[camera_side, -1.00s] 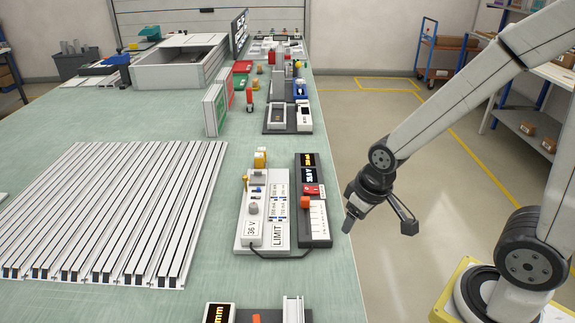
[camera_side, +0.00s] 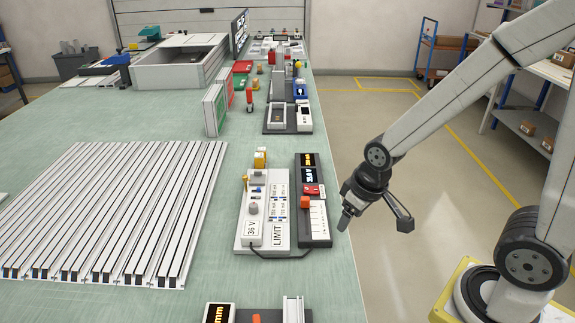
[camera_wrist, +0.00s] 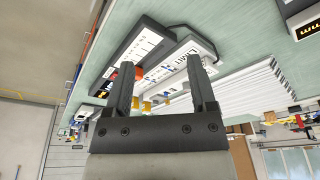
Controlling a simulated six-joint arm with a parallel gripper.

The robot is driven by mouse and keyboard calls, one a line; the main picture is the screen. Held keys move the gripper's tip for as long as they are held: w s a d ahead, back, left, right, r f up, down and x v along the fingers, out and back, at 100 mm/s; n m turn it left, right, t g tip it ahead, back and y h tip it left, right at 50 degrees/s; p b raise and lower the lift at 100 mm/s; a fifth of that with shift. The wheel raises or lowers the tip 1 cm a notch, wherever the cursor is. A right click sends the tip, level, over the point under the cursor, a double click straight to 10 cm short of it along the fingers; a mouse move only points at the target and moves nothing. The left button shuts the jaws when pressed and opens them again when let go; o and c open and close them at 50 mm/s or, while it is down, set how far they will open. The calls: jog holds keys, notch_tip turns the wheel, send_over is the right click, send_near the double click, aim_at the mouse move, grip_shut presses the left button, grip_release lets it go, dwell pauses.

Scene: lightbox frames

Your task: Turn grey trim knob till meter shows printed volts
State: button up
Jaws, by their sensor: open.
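The grey trim knob (camera_side: 253,208) stands on a white power unit (camera_side: 248,232) on the green bench in the side view. The unit's printed label (camera_side: 251,232) reads 36 V, and a LIMIT label is beside it. The dark meter (camera_side: 316,228) stands to its right, with a lit display (camera_side: 309,175) whose digits I cannot read surely. My gripper (camera_side: 374,220) is open and empty, right of the meter and off the bench edge. In the wrist view its two fingers (camera_wrist: 162,85) point toward the meter (camera_wrist: 125,50) and the white unit (camera_wrist: 190,62).
An orange block (camera_side: 305,202) and a red part (camera_side: 312,190) are on the meter. A black cable (camera_side: 278,256) joins the two units. White rails (camera_side: 120,210) cover the left of the bench. Other devices (camera_side: 288,118) stand farther back. Floor space is open right of the bench.

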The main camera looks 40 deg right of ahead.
aim_at(253, 205)
jog(key=w+a+f+n, duration=0.1)
jog(key=w+a+n, duration=0.1)
jog(key=w, duration=0.9)
jog(key=w+a+f+n+t+y, duration=0.1)
jog(key=w+a+n, duration=0.1)
jog(key=w, duration=0.9)
jog(key=shift+w+a+n+t+y, duration=0.15)
jog(key=shift+w+n+t+y, duration=0.15)
jog(key=shift+w, duration=0.1)
jog(key=shift+x, duration=3.85)
jog(key=shift+s, duration=0.1)
grip_shut()
